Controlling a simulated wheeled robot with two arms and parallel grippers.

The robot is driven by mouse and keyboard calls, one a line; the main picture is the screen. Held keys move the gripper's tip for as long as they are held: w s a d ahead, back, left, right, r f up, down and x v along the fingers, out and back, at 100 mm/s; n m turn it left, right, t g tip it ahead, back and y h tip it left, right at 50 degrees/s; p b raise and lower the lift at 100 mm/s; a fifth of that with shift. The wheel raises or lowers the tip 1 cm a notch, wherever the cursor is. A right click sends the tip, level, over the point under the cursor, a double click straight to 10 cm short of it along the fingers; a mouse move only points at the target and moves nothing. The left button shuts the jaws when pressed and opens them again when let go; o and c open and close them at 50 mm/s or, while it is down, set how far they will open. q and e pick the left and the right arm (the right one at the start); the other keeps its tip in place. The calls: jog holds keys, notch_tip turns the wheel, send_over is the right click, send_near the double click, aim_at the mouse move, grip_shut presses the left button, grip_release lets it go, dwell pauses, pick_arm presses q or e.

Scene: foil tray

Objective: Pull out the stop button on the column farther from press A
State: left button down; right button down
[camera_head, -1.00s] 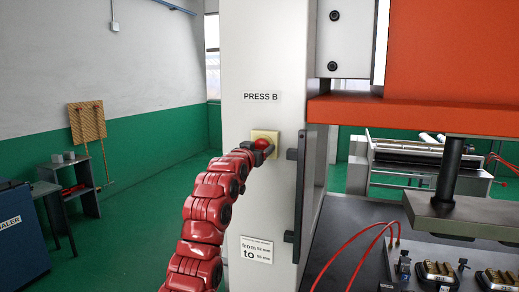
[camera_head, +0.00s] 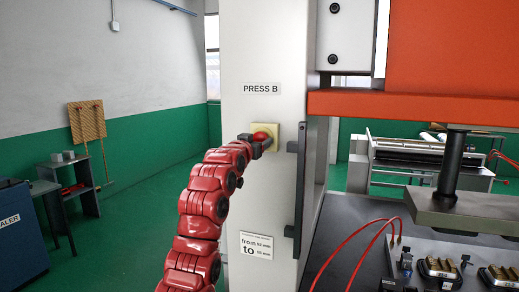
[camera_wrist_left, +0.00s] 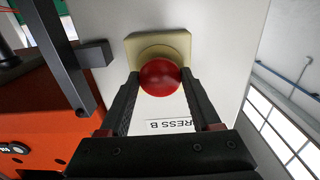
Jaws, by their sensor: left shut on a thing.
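The red stop button (camera_head: 262,135) sits on a pale yellow square plate on the white column (camera_head: 262,190) labelled PRESS B (camera_head: 261,89). My left gripper (camera_head: 263,143) is at the button, its fingers on it from the near side. In the left wrist view the red button (camera_wrist_left: 160,78) stands between the two fingertips of the left gripper (camera_wrist_left: 160,82), in front of its yellow plate (camera_wrist_left: 150,45). The left gripper is shut on the button. My right gripper is not in view. Press A is not seen in these frames.
A dark handle bar (camera_head: 298,190) stands out from the column just right of the button. The orange press head (camera_head: 440,104) and a dark bench with red hoses (camera_head: 350,250) are to the right. The green floor to the left is open.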

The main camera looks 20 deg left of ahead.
pick_arm(q)
jog(key=shift+f, duration=0.15)
jog(key=c, duration=0.5)
grip_release()
jog(key=o, duration=0.4)
jog(key=shift+s, duration=0.15)
jog(key=s+b, duration=0.7)
jog(key=s, duration=1)
jog(key=shift+s+a, duration=0.2)
jog(key=shift+a, duration=0.1)
